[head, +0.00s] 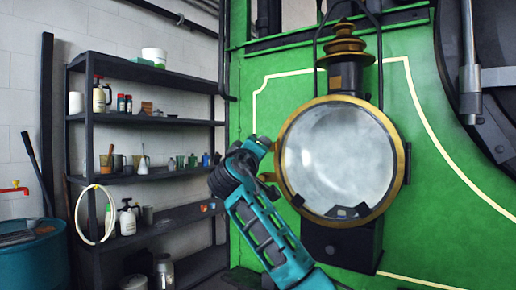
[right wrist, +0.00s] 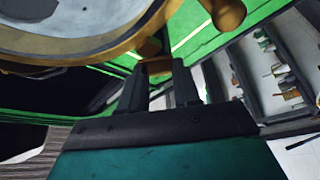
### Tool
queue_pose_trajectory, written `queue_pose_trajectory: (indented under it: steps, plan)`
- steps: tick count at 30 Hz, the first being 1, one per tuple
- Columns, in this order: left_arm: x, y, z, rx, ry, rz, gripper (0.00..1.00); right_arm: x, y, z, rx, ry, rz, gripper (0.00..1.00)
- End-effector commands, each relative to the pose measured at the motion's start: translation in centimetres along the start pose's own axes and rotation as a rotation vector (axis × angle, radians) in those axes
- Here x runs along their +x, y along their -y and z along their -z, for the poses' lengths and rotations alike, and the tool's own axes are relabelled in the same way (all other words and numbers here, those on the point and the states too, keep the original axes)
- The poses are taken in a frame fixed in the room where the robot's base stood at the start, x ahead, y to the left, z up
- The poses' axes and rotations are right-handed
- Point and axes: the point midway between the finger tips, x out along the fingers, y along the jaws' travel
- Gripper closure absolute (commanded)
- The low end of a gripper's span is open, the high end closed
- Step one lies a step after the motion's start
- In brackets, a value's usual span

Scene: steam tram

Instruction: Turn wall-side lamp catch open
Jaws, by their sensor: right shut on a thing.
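The lamp (head: 337,160) has a large round glass in a brass rim and is mounted on the green tram front. My right gripper (head: 267,145) is at the rim's left, wall-facing side. In the right wrist view its two dark fingers (right wrist: 160,86) are shut on a small brass piece beside the rim, the lamp catch (right wrist: 158,66). The fingers hide part of the catch, so its exact angle is unclear. My left gripper is out of view.
A dark shelf rack (head: 145,120) with bottles, jars and cups stands along the wall at left. A blue drum (head: 32,255) is at the far left. A dark bracket (head: 340,243) is below the lamp. A dark round tram part (head: 495,60) is at upper right.

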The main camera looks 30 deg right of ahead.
Motion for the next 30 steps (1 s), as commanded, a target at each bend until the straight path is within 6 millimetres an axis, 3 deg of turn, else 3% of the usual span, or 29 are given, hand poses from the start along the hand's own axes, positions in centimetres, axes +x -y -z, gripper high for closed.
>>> queue_pose_trajectory:
  steps: [18, 30]
  plan:
    - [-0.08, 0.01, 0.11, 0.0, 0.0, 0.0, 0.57, 0.12, -0.32, 0.25, -0.489, 0.003, 0.204, 0.99]
    - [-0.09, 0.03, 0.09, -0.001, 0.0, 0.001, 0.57, 0.16, -0.36, 0.34, -0.627, 0.004, 0.261, 0.99]
